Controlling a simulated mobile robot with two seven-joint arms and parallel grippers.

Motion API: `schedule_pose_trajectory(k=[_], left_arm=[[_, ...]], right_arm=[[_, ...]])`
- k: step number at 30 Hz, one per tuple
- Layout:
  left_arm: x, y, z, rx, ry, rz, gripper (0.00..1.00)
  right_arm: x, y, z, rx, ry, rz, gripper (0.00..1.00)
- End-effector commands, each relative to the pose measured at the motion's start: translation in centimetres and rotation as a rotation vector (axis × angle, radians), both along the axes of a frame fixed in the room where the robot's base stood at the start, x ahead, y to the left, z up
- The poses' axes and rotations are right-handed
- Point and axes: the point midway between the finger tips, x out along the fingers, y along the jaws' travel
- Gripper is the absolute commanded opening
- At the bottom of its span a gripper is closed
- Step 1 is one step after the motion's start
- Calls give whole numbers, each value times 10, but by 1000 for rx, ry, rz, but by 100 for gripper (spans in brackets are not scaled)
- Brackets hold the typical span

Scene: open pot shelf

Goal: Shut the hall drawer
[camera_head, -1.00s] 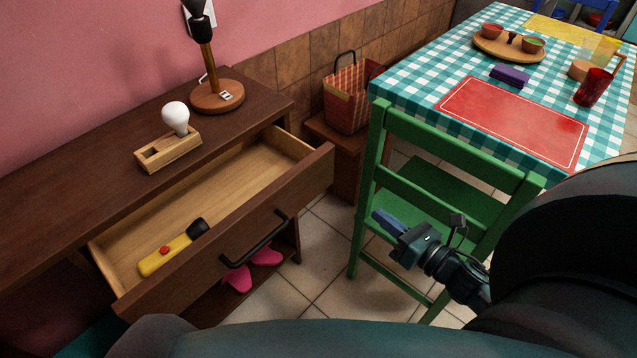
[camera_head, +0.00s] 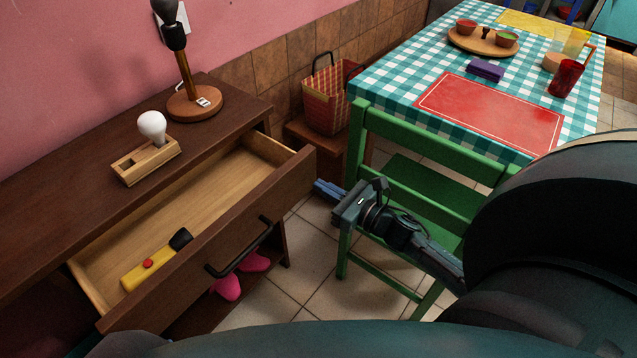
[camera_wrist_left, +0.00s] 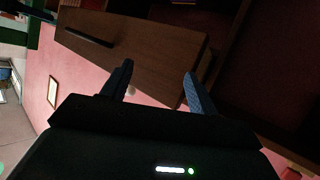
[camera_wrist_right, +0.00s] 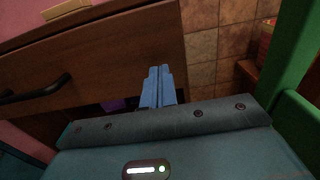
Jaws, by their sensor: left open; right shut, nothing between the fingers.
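The hall drawer (camera_head: 265,205) is pulled out of the brown hall cabinet, with a black bar handle (camera_head: 238,248) on its front. A yellow flashlight (camera_head: 148,264) lies inside it. My right gripper (camera_head: 327,189) is shut and empty, just right of the drawer front's far end. In the right wrist view its fingers (camera_wrist_right: 158,88) point toward the drawer front (camera_wrist_right: 110,65), and no contact is clear. My left gripper is outside the head view. In the left wrist view its fingers (camera_wrist_left: 158,85) are open, with the drawer front (camera_wrist_left: 140,50) beyond them.
A green chair (camera_head: 420,190) stands close behind my right gripper, beside the checkered table (camera_head: 400,78). A lamp (camera_head: 195,102) and a wooden holder with a bulb (camera_head: 146,162) stand on the cabinet top. A woven bag (camera_head: 325,100) and pink shoes (camera_head: 228,287) are nearby.

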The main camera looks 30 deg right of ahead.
Motion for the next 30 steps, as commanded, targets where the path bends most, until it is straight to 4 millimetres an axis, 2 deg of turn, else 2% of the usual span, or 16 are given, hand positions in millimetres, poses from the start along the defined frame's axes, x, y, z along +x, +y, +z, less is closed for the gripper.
schedule_pose_trajectory(k=[3, 6, 22, 26, 30], left_arm=[[1, 0, -2, 1, 5, -1, 60], [2, 0, -2, 2, 4, -1, 60], [3, 1, -2, 3, -5, 2, 60], [1, 4, -4, 5, -21, 8, 60], [-1, 9, -5, 12, -56, 19, 60]], right_arm=[[13, 4, 0, 1, -1, 0, 0], [17, 6, 0, 2, 2, -1, 0], [25, 9, -1, 1, -2, 0, 0], [40, 15, -2, 1, -3, 0, 0], [66, 24, -3, 1, -5, 1, 0]])
